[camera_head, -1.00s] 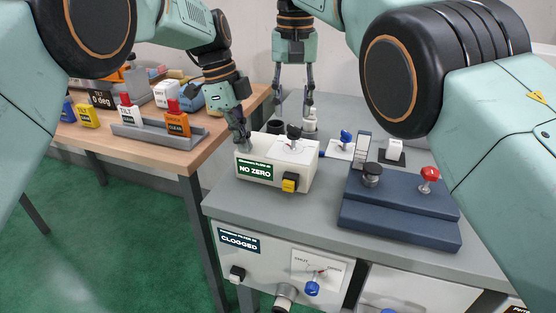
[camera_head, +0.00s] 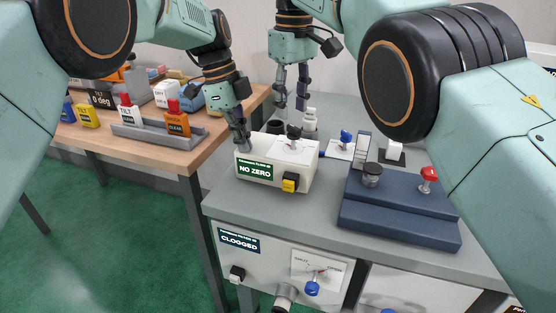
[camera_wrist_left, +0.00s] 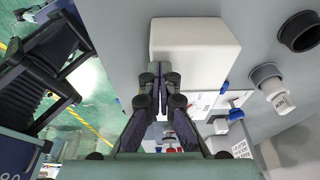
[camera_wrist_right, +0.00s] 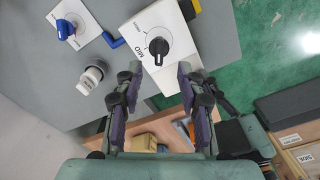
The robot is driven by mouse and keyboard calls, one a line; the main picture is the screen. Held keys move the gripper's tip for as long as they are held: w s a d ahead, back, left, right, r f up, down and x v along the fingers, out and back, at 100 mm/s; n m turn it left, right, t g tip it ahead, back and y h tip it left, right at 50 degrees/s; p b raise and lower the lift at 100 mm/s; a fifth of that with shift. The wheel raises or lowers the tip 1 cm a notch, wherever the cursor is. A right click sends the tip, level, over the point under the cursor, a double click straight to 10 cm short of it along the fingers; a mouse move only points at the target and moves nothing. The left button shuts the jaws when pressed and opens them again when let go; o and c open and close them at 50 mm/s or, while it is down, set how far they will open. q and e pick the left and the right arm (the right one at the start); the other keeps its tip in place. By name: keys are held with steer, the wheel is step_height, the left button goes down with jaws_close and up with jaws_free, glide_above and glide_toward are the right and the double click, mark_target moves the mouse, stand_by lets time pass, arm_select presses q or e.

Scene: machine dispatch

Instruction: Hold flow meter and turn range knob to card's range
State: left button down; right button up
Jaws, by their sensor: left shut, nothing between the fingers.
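The flow meter is a white box (camera_head: 262,172) with a green NO ZERO label and a yellow switch on its front. On top is a black range knob (camera_head: 294,132) on a white plate; the right wrist view shows this knob (camera_wrist_right: 158,47) from above, with the word MID beside it. My left gripper (camera_head: 243,147) is shut and empty at the box's top left edge; whether it touches is unclear. The left wrist view shows the box (camera_wrist_left: 195,40) just past the fingertips. My right gripper (camera_head: 291,108) is open and empty, above and behind the box. I cannot identify the card.
A dark blue stepped stand (camera_head: 400,216) with black and red knobs is right of the box. A blue knob (camera_head: 346,136) and white cylinder (camera_head: 310,117) stand behind. A CLOGGED panel (camera_head: 262,262) is below the grey worktop. A wooden table (camera_head: 150,150) holds coloured items at left.

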mark_target(291, 126)
steer(key=shift+f, duration=2)
jaws_close()
